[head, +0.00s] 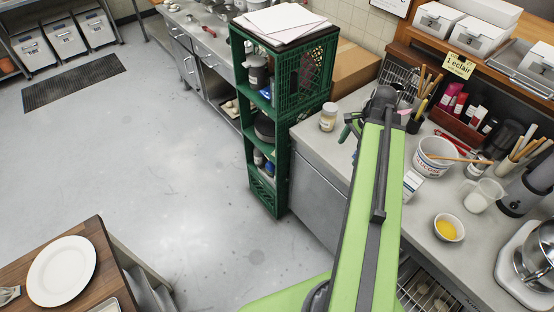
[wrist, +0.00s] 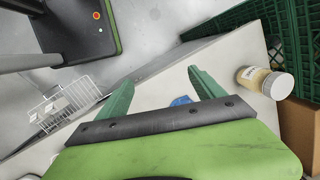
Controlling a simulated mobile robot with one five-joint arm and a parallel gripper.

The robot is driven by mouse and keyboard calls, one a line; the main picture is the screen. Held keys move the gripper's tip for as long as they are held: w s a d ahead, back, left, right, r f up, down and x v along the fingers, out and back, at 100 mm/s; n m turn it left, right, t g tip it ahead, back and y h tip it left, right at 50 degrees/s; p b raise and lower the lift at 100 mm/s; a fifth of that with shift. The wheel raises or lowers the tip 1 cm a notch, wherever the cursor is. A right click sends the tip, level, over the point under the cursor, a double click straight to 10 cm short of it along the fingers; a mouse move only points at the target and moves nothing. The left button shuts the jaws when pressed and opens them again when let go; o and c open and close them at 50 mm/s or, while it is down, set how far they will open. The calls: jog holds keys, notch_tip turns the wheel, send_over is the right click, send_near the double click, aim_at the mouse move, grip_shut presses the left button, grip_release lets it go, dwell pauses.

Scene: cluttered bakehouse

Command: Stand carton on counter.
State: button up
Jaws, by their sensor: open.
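A small white carton with blue markings (head: 411,185) is on the counter (head: 318,153) in the head view, beside the glucose tub. My arm hides part of it, and I cannot tell whether it stands or lies. My gripper (head: 351,129) is over the counter near the lidded jar, farther back than this carton. In the wrist view my gripper (wrist: 163,92) is open, its two green fingers apart above the pale counter top. A small blue thing (wrist: 181,101) shows between the fingers, mostly hidden by the gripper's dark bar; I cannot tell what it is.
A lidded jar (head: 328,117) stands close to my gripper; it also shows in the wrist view (wrist: 254,77). The glucose tub (head: 434,156), a measuring jug (head: 482,194) and a yellow-filled bowl (head: 448,228) crowd the counter's right. Green crates (head: 265,185) stand at the counter's far end.

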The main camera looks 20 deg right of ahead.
jog(key=w+a+n+h, duration=0.1)
jog(key=w+a+n, duration=0.2)
jog(key=a+n, duration=0.5)
jog(key=w+a+n+g, duration=0.1)
jog(key=w+a+n, duration=0.2)
jog(key=a+n, duration=0.6)
jog(key=a, duration=1.4)
jog(key=shift+w+a+f+g+h, duration=0.2)
jog(key=shift+g+h, duration=0.1)
jog(key=shift+h, duration=0.1)
